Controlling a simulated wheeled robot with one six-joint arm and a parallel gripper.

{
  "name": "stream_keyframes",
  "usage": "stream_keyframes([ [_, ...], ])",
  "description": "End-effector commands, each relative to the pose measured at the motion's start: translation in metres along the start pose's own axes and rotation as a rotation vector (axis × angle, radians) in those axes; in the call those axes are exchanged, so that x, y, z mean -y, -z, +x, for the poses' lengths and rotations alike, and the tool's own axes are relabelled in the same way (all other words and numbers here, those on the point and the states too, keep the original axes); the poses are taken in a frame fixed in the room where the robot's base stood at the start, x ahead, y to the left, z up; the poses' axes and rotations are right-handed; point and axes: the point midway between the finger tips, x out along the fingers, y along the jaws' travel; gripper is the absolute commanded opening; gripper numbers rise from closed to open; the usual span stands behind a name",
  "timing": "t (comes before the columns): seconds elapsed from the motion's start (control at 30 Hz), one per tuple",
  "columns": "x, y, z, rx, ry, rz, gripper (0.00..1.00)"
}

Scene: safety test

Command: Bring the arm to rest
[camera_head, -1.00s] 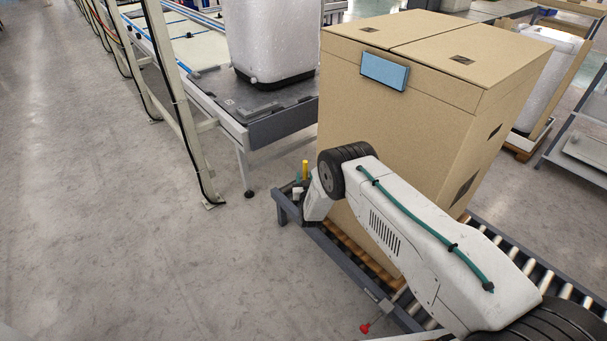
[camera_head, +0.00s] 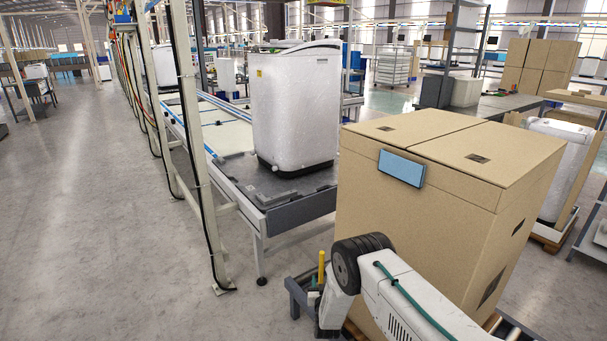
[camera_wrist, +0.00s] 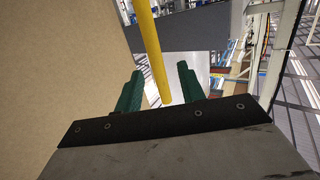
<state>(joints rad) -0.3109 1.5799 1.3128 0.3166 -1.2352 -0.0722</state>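My arm (camera_head: 400,300) reaches in from the lower right in the head view, in front of the large cardboard box. My gripper (camera_wrist: 159,86) shows two green fingers standing apart in the wrist view, with no object clasped between them. A yellow rod (camera_wrist: 150,50) runs from the top of that view down to between the fingers, apart from both. The rod also stands upright beside my wrist in the head view (camera_head: 321,268). My gripper is mostly hidden there behind my wrist.
The cardboard box (camera_head: 450,215) with a blue label (camera_head: 401,167) stands close beside my arm on a roller conveyor (camera_head: 512,330). Its side fills the left of the wrist view (camera_wrist: 55,70). A white appliance (camera_head: 295,110) stands on a line behind. Open floor (camera_head: 130,240) lies left.

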Motion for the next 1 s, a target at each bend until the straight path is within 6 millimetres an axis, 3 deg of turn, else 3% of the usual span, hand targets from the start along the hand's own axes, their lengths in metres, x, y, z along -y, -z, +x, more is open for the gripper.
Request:
stream_keyframes([
  [0.13, -0.001, -0.06, -0.025, 0.255, 0.028, -0.013, 0.39],
  [0.2, 0.001, -0.076, -0.039, 0.387, 0.046, -0.019, 0.39],
  [0.27, 0.003, -0.08, -0.048, 0.489, 0.058, -0.022, 0.39],
  [0.37, 0.003, -0.069, -0.064, 0.654, 0.077, -0.026, 0.39],
  [0.57, -0.003, -0.009, -0.1, 0.939, 0.104, -0.03, 0.39],
  [0.77, -0.018, 0.08, -0.15, 1.17, 0.119, -0.035, 0.39],
  [1.0, -0.047, 0.192, -0.226, 1.379, 0.124, -0.046, 0.39],
])
